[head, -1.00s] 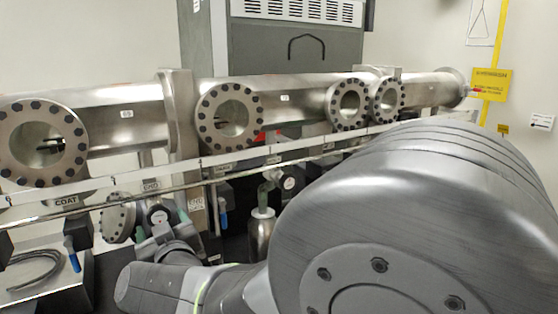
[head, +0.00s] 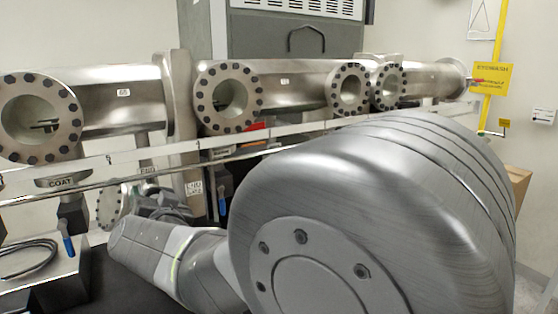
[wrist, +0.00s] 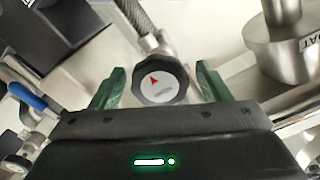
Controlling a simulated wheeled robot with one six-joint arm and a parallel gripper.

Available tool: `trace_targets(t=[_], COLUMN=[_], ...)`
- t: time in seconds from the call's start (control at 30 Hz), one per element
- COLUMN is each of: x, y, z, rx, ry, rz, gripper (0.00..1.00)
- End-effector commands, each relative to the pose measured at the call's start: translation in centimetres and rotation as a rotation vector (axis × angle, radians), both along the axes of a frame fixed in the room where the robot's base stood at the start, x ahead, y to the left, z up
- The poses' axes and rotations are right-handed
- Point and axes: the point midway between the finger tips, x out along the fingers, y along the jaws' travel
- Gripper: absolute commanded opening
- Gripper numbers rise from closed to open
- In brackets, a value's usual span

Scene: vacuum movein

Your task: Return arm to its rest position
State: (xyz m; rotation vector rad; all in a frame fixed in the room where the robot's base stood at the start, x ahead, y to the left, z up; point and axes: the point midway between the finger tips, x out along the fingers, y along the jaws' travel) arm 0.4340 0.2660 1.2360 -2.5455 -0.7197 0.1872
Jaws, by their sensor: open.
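My gripper (wrist: 160,75) shows in the wrist view with its two green fingers spread apart and nothing clasped between them. A black round knob (wrist: 162,95) with a white face and a red arrow appears in the gap between the fingers; I cannot tell how far beyond them it lies. In the head view my large grey arm link fills the lower right and my forearm reaches left, low below the pipe line. The gripper itself cannot be made out there.
A steel pipe line (head: 290,88) with bolted round flanges runs across the head view. A rail (head: 95,187) runs below it. A blue-handled valve (wrist: 35,97) is at the left in the wrist view. A cardboard box (head: 518,180) stands at the right.

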Motion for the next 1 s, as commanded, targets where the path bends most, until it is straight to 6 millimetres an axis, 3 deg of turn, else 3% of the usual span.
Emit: trace_targets(t=[0.3, 0.5, 1.0], x=[0.05, 0.06, 0.05], y=[-0.09, -0.07, -0.10], z=[-0.29, -0.17, -0.12], rx=[0.317, 0.441, 0.474], ry=[0.192, 0.269, 0.293], rz=[-0.001, -0.001, -0.001], gripper=[0.70, 0.70, 0.70])
